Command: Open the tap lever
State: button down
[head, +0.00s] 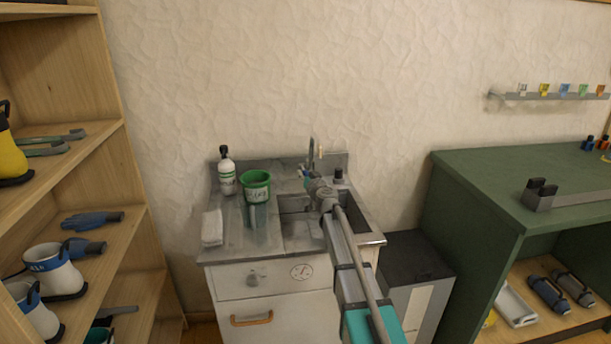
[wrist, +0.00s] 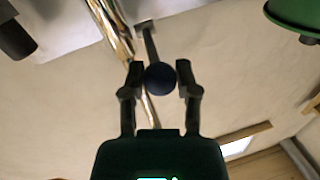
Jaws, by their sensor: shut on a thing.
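The chrome tap (head: 311,151) rises at the back of the sink in the head view, and part of it shows at upper left in the wrist view (wrist: 112,28). Its lever (wrist: 151,45) is a thin dark rod ending in a round dark blue knob. My gripper (wrist: 160,80) is shut on this knob, one finger on each side. In the head view my arm reaches over the basin's right side and hides part of it. The lever is mostly hidden there.
A folded white cloth (head: 212,228) lies front left. A dark-topped bin (head: 416,258) and a green bench (head: 480,187) stand right.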

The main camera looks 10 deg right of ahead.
jog(key=shift+f, duration=0.25)
jog(key=shift+f+b, duration=0.9)
jog(key=shift+b, duration=0.25)
jog(key=shift+w+f+b, duration=0.25)
jog(key=shift+f+b, duration=0.6)
jog(key=shift+b, duration=0.05)
jog(key=shift+c, duration=1.8)
grip_release()
jog(key=shift+f, duration=0.1)
jog(key=shift+s, duration=0.1)
jog(key=s+d, duration=0.2)
jog(key=s, duration=0.9)
jog(key=shift+s+d, duration=0.2)
jog(key=shift+s, duration=0.05)
